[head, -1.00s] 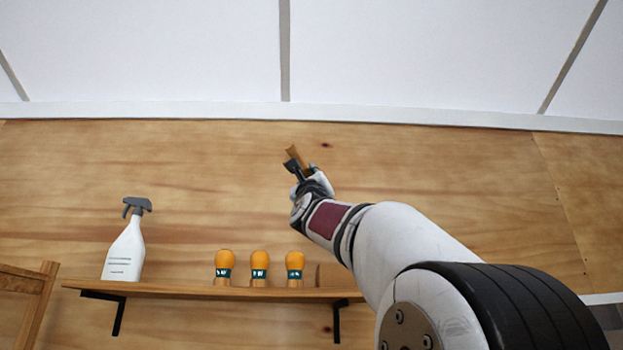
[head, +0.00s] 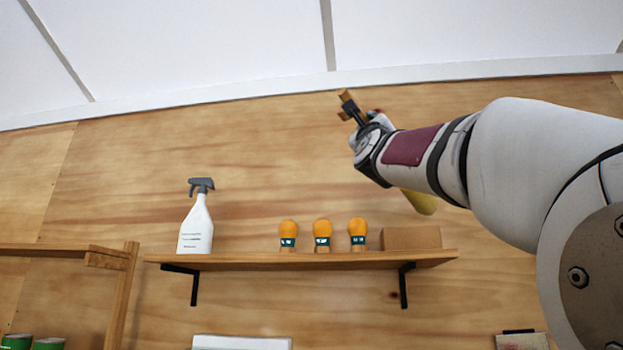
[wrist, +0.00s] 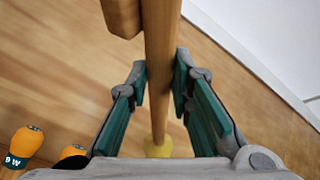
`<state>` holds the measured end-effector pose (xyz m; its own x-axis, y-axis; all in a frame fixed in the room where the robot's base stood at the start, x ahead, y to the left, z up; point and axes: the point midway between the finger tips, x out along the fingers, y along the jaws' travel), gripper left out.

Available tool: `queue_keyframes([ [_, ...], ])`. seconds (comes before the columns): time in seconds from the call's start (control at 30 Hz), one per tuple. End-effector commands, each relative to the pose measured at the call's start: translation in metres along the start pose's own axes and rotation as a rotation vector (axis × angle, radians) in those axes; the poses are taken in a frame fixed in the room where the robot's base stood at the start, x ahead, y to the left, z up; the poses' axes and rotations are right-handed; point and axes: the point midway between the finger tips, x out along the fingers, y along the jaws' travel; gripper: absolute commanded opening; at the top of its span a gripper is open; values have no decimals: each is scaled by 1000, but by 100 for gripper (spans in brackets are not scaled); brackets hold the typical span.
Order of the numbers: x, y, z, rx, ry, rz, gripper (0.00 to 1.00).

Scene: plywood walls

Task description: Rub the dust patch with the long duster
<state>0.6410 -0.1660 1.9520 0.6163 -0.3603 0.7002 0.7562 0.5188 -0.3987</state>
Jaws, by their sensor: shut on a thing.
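The long duster has a wooden handle (wrist: 161,45) that runs between my jaws in the wrist view, with a yellow end (wrist: 158,147) beyond them. My gripper (head: 354,112) is shut on the handle, high in front of the plywood wall. In the head view a bit of the handle (head: 346,96) shows at the gripper, and the yellow end (head: 419,202) shows below my forearm. My arm hides the length between. A short wooden piece (wrist: 121,14) sits beside the handle in the wrist view. I cannot make out a dust patch in either view.
A wall shelf (head: 300,262) below holds a white spray bottle (head: 196,225), three orange-topped items (head: 322,232) and a brown box (head: 411,238). A wooden rack (head: 118,290) stands at left. The white ceiling (head: 200,45) lies close above my gripper. The wall above the shelf is bare.

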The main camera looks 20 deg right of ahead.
Motion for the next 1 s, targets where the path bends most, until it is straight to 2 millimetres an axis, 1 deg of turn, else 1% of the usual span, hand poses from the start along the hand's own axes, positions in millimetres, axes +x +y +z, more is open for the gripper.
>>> queue_keyframes([
  [0.27, -2, -2, 2, 0, -2, -2, 0],
  [0.6, -20, -11, 17, 0, -2, -3, 0],
  [1.0, -21, -12, 18, -1, -1, -2, 0],
])
